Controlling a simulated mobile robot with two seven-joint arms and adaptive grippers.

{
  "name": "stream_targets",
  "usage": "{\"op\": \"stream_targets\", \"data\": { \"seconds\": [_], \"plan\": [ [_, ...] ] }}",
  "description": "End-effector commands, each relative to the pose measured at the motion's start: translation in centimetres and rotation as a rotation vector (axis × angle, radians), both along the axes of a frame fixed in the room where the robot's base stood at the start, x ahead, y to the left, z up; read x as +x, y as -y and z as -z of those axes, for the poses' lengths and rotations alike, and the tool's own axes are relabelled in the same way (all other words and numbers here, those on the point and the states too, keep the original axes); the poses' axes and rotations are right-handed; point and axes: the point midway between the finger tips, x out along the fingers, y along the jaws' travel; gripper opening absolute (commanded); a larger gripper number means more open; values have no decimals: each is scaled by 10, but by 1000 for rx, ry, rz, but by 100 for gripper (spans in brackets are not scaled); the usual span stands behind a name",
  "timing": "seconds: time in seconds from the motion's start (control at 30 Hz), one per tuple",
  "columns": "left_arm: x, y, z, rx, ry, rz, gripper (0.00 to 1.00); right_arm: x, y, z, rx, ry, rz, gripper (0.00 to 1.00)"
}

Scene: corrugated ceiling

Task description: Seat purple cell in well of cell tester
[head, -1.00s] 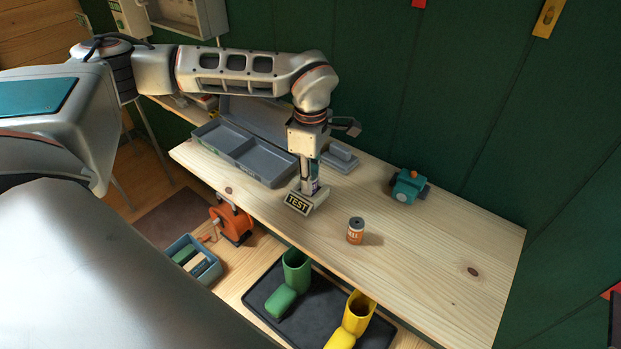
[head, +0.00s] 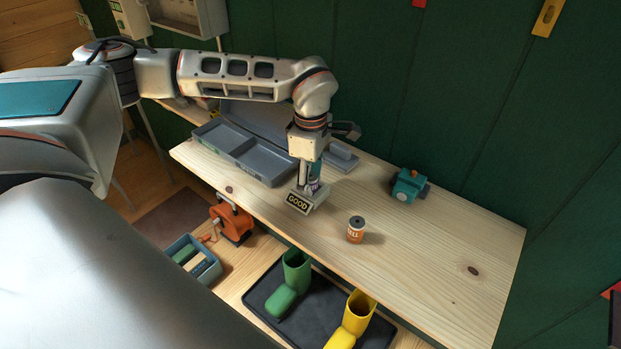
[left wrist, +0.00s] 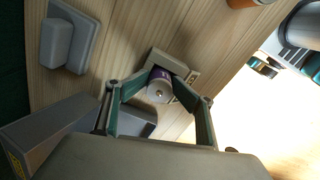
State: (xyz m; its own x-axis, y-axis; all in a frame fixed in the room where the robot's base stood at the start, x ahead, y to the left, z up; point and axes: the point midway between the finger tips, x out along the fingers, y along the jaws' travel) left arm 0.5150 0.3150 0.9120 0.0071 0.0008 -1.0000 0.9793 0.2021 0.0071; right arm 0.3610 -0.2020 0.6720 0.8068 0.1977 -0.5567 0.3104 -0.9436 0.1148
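The cell tester (head: 299,203) stands near the front edge of the wooden bench, and its sign reads GOOD. The purple cell (left wrist: 160,85) is upright at the tester, its pale end towards the camera; it shows only as a sliver in the head view (head: 314,187). My left gripper (left wrist: 162,80) points down over the tester, with a finger against each side of the cell. It looks shut on the cell. The cell's lower end is hidden, so its depth in the well cannot be seen. My right gripper is not in view.
A grey open case (head: 240,150) lies left, a grey block (head: 341,158) behind, and a teal device (head: 407,186) further right. The bench's right part is clear. Boots stand on a tray (head: 263,303) below.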

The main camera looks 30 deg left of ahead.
Motion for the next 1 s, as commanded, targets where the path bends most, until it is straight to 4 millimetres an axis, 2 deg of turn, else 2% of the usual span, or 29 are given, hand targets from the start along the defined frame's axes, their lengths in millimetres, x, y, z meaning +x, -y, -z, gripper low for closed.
{"op": "stream_targets", "data": {
  "seconds": [0.03,0.57,0.77,1.0],
  "plan": [
    [-5,1,7,2,-16,5,40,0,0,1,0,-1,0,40],
    [-5,0,1,1,-15,3,40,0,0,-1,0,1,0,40],
    [-2,0,-27,0,-7,2,40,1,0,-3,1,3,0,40],
    [-2,0,-81,-1,-4,1,40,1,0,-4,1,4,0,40]
  ]
}}
